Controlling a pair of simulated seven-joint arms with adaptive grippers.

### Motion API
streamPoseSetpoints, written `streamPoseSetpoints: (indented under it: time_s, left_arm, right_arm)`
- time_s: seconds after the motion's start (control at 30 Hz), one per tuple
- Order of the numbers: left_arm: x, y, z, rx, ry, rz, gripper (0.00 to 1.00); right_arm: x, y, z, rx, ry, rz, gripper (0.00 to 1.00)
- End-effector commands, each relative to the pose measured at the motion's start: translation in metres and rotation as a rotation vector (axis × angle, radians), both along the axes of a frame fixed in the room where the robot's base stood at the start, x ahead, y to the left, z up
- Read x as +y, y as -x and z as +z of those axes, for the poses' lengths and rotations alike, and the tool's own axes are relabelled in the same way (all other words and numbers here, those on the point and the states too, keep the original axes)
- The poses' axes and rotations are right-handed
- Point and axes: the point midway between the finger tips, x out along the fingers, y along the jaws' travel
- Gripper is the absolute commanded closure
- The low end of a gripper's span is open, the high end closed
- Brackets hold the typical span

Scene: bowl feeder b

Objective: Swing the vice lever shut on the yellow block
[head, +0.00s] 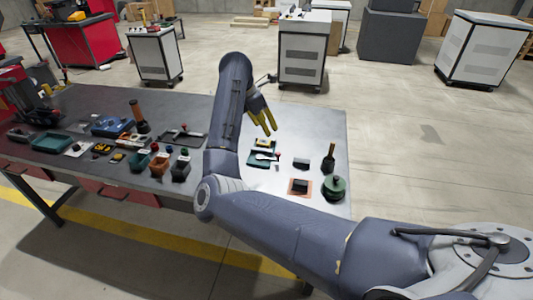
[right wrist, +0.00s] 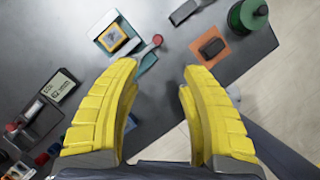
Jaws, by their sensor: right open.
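The small teal vice (head: 258,160) stands on the right part of the dark table, with the yellow block (head: 264,143) at its far side. The vice lever (right wrist: 146,49) ends in a red knob (right wrist: 157,39) and sticks out to the right of the block. My right gripper (head: 270,130) has yellow fingers. It also shows in the right wrist view (right wrist: 160,66), open and empty, with the vice and lever beyond its fingertips. My left gripper is not in view.
Right of the vice are an orange pad with a dark block (head: 300,187), a green round object (head: 334,188), a dark bottle-like object (head: 328,162) and a grey block (head: 301,163). Several bins and tools cover the table's left part. A display device (right wrist: 60,86) lies left of my fingers.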

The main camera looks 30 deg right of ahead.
Motion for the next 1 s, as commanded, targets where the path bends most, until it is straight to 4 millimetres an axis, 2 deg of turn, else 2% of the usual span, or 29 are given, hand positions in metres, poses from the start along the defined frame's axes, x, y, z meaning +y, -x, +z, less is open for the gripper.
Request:
streamPoseSetpoints:
  time_s: [0.1, 0.27, 0.8, 1.0]
  left_arm:
    - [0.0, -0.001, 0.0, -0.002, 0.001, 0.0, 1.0]
    - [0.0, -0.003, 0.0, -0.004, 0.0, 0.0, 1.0]
    - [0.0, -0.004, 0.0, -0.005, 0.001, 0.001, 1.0]
    - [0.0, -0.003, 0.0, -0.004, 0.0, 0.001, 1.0]
  right_arm:
    - [0.002, -0.002, -0.004, -0.009, -0.019, 0.0, 0.57]
    - [-0.005, -0.001, -0.022, -0.007, -0.016, -0.001, 0.57]
    - [-0.043, -0.003, -0.111, -0.005, -0.014, 0.001, 0.57]
    - [-0.053, -0.004, -0.137, -0.005, -0.015, 0.0, 0.57]
